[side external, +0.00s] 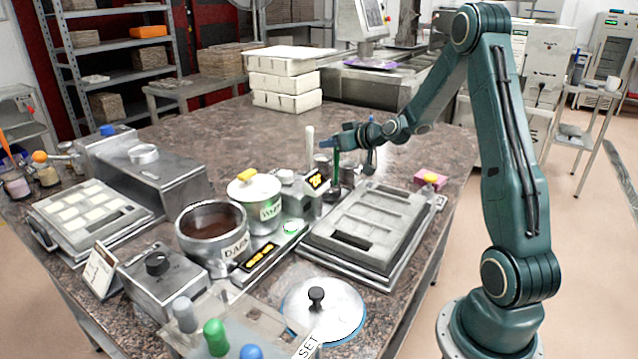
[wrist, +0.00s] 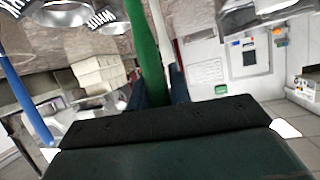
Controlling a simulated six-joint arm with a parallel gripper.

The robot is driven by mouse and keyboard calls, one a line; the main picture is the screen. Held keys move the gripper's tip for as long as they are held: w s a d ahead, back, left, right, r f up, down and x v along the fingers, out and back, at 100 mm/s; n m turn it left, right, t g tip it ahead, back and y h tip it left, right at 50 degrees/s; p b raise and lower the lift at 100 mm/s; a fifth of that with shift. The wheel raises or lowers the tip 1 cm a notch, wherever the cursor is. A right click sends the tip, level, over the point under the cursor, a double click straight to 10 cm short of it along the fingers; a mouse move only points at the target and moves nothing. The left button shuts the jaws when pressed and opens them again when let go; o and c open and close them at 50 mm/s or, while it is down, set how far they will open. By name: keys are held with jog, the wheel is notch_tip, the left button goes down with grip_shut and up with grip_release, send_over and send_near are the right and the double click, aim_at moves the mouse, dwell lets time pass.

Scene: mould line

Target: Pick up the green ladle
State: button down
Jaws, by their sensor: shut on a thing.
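The green ladle (side external: 336,162) stands upright near the middle of the table, its dark lower end near the tabletop in the side view. My gripper (side external: 338,139) comes in from the right and is shut on the upper part of its handle. In the wrist view, the green handle (wrist: 143,45) runs down between the two dark fingers of my gripper (wrist: 160,93). The wrist view does not show its lower end. I cannot tell whether the ladle touches the table.
A white handle (side external: 309,146) stands just left of the green one, and a blue handle (wrist: 25,105) shows in the wrist view. A pot of dark chocolate (side external: 190,243), a lidded white pot (side external: 240,213) and a grey mould tray (side external: 408,205) stand nearby.

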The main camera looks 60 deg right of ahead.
jog(key=shift+r, duration=0.15)
notch_tip(320, 180, up, 20)
dwell(0.8)
dwell(0.4)
